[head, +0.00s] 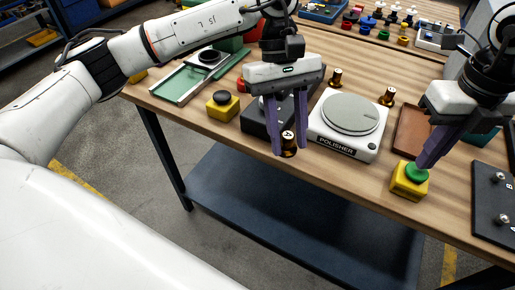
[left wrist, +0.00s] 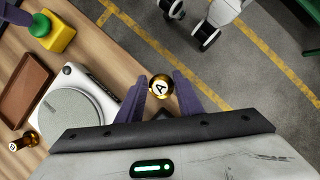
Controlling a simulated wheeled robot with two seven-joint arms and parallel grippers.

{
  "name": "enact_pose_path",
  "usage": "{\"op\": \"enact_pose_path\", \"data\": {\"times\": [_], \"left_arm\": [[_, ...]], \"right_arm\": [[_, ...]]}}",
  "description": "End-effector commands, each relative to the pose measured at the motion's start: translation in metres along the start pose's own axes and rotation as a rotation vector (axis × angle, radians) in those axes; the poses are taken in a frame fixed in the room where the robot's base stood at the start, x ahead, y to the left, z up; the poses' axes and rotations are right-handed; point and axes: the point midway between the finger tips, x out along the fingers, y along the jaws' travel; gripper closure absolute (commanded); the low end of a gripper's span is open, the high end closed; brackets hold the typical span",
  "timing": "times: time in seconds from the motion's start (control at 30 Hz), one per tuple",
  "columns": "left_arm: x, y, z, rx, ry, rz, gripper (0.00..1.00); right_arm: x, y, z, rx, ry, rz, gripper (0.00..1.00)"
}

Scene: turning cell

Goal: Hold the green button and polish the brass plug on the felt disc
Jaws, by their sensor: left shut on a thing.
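My left gripper (head: 287,148) is shut on a brass plug (head: 288,138) and holds it near the table's front edge, left of the polisher. In the left wrist view the plug (left wrist: 161,87) shows a letter A on its end, between the purple fingers. The white polisher (head: 341,146) carries a round grey felt disc (head: 352,113); the plug is apart from it. The green button (head: 416,173) sits on a yellow box (head: 408,187) at the right. My right gripper (head: 424,165) appears shut, its fingertips at the button's top; contact is hard to judge.
Two more brass plugs (head: 335,77) (head: 387,97) stand behind the polisher. A brown tray (head: 412,130) lies to its right. A yellow box with a black button (head: 222,104) and a dark block (head: 256,122) stand to the left. A dark plate with knobs (head: 493,190) is far right.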

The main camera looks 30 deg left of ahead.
Motion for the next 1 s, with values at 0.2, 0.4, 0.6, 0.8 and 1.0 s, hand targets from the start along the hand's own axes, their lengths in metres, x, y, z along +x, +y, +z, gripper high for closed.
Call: {"op": "enact_pose_path", "data": {"times": [0.2, 0.4, 0.6, 0.8, 1.0], "left_arm": [[-0.026, 0.056, -0.012, -0.505, 0.0, 0.217, 0.9], [-0.052, 0.098, -0.022, -0.921, 0.001, 0.394, 0.9], [-0.078, 0.134, -0.029, -1.29, 0.002, 0.548, 0.9], [-0.096, 0.155, -0.034, -1.535, 0.001, 0.649, 0.9], [-0.1, 0.161, -0.037, -1.622, 0.002, 0.681, 0.9]], "right_arm": [[0.0, 0.0, 0.0, 0.0, 0.0, 0.0, 1.0], [0.0, 0.0, 0.0, 0.0, 0.0, 0.0, 1.0], [0.0, 0.0, 0.0, 0.0, 0.0, 0.0, 1.0], [0.0, 0.0, 0.0, 0.0, 0.0, 0.0, 1.0], [0.0, 0.0, 0.0, 0.0, 0.0, 0.0, 1.0]]}}
